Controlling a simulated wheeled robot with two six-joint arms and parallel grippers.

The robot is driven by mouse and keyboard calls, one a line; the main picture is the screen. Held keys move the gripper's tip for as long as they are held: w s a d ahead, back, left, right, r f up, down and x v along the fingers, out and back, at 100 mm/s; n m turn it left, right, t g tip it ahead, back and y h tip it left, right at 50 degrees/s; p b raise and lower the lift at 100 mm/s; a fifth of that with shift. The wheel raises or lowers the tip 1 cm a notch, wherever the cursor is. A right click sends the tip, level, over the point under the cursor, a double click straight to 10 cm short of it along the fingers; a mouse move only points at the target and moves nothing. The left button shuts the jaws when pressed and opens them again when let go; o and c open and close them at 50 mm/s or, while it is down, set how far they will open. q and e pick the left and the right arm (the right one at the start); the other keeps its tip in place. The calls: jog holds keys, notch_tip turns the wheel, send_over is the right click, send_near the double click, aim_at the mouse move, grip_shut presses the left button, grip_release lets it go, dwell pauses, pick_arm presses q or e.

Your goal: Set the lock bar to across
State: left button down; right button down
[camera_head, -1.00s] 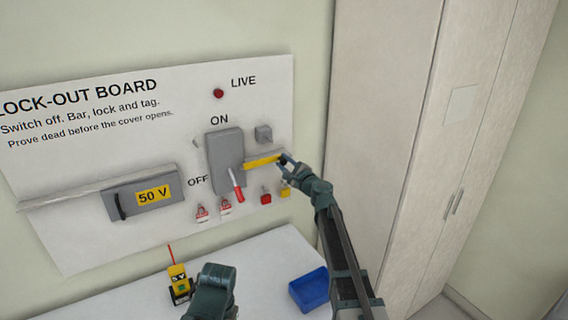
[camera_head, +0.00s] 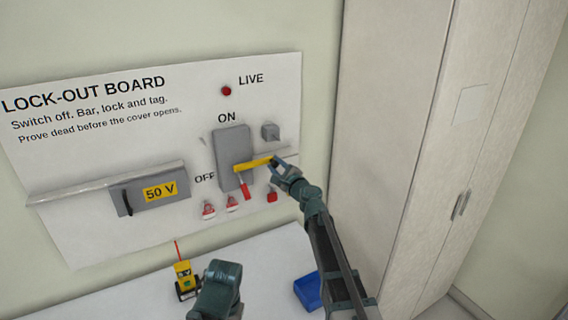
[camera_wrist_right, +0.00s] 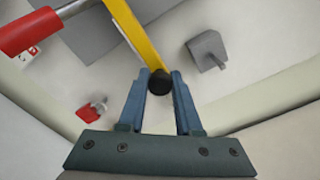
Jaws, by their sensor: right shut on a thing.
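The yellow lock bar (camera_head: 255,164) lies nearly level on the lock-out board, its left end over the front of the grey switch box (camera_head: 232,145). My right gripper (camera_head: 278,163) is shut on the black knob at the bar's right end. The right wrist view shows this knob (camera_wrist_right: 160,83) between the two fingers, with the yellow bar (camera_wrist_right: 135,35) running up and left. The red switch handle (camera_head: 245,190) points down, beside the word OFF, and the bar passes above its red grip. Only a green part of my left arm shows at the bottom; its gripper is out of sight.
Red padlocks or tags (camera_head: 209,209) hang below the switch. A grey block (camera_head: 270,131) sits above the bar's right end. A yellow tester (camera_head: 184,280) and blue bin (camera_head: 308,291) stand on the bench. A tall cabinet (camera_head: 390,130) is at right.

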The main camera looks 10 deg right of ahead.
jog(key=shift+s+a, duration=0.15)
jog(key=c, duration=0.6)
grip_release()
jog(key=shift+a, duration=0.15)
jog(key=v, duration=1.3)
jog(key=shift+s+d, duration=0.25)
jog(key=shift+s, duration=0.1)
